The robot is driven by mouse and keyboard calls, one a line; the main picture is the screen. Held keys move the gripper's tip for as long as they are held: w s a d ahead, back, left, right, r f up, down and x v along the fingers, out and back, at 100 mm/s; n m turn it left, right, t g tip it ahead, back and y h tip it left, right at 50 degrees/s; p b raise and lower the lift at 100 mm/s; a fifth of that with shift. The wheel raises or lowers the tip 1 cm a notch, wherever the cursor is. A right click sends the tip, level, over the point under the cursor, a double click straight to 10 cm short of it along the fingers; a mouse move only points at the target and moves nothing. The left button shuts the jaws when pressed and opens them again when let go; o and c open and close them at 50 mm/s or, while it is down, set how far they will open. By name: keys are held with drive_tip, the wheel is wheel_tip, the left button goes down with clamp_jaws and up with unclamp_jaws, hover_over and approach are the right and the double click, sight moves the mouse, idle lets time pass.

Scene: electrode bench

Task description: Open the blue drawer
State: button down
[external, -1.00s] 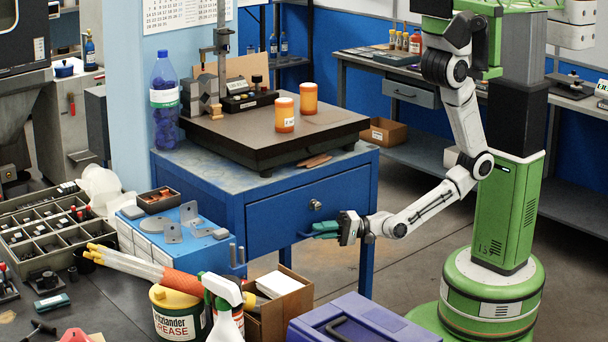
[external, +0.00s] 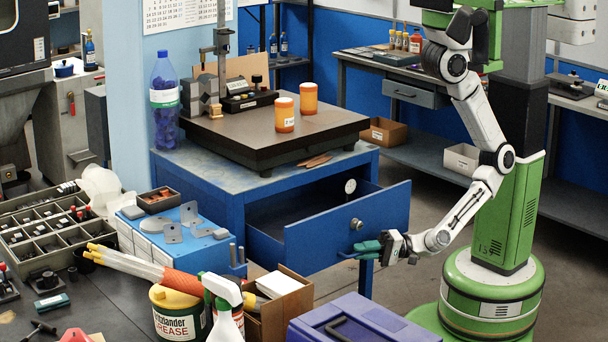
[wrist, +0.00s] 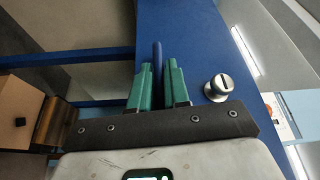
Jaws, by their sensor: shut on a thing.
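The blue drawer (external: 345,232) stands pulled well out of the blue cabinet, its dark inside showing. A silver round knob or lock (external: 357,224) sits on its front and also shows in the wrist view (wrist: 218,87). My gripper (external: 356,251), with green fingers, is at the lower part of the drawer front, below the knob. In the wrist view, my gripper (wrist: 157,72) is shut on a narrow blue drawer handle (wrist: 157,54) between its fingers. The handle is mostly hidden in the external view.
A white round dial (external: 350,187) shows in the open drawer. The cabinet top bears a dark plate (external: 250,148) with two orange jars. A blue-violet case (external: 375,320) and a cardboard box (external: 290,315) stand in front.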

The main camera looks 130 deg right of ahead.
drive_tip(key=a+b, duration=0.1)
drive_tip(key=a, duration=1.1)
drive_tip(key=shift+f, duration=0.1)
drive_tip(key=c, duration=1.2)
unclamp_jaws()
drive_tip(key=shift+d, duration=0.1)
drive_tip(key=b+v, duration=0.2)
drive_tip(key=v, duration=0.9)
drive_tip(key=shift+b, duration=0.3)
